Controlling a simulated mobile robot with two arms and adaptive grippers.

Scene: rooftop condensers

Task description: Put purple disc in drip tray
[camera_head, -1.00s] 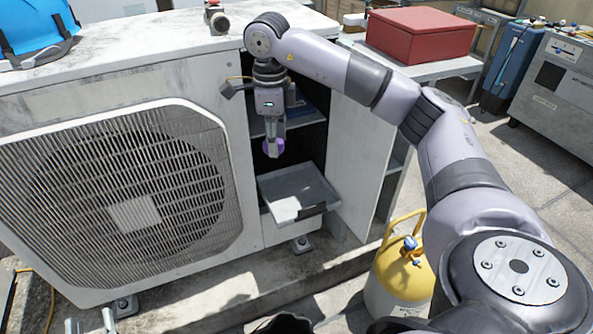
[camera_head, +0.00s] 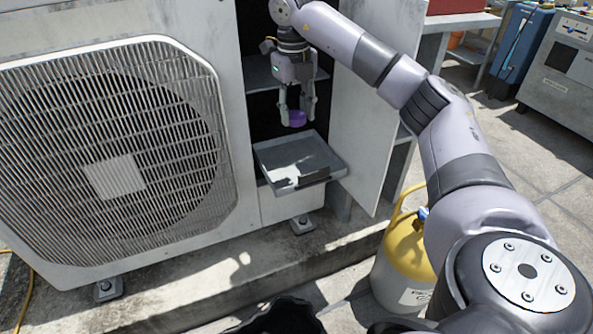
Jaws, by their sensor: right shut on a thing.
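My right gripper (camera_head: 297,115) points down in front of the open compartment of the condenser unit. It is shut on the purple disc (camera_head: 297,118), which shows between its fingertips. The grey drip tray (camera_head: 331,165) sticks out from the compartment just below the disc. The disc is above the tray's back part and apart from it. My left gripper is not in view.
The condenser's fan grille (camera_head: 115,150) fills the left. An open door panel (camera_head: 375,110) stands right of the tray. A shelf (camera_head: 262,76) is behind the gripper. A yellow-topped cylinder (camera_head: 408,255) stands on the ground beside my right arm.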

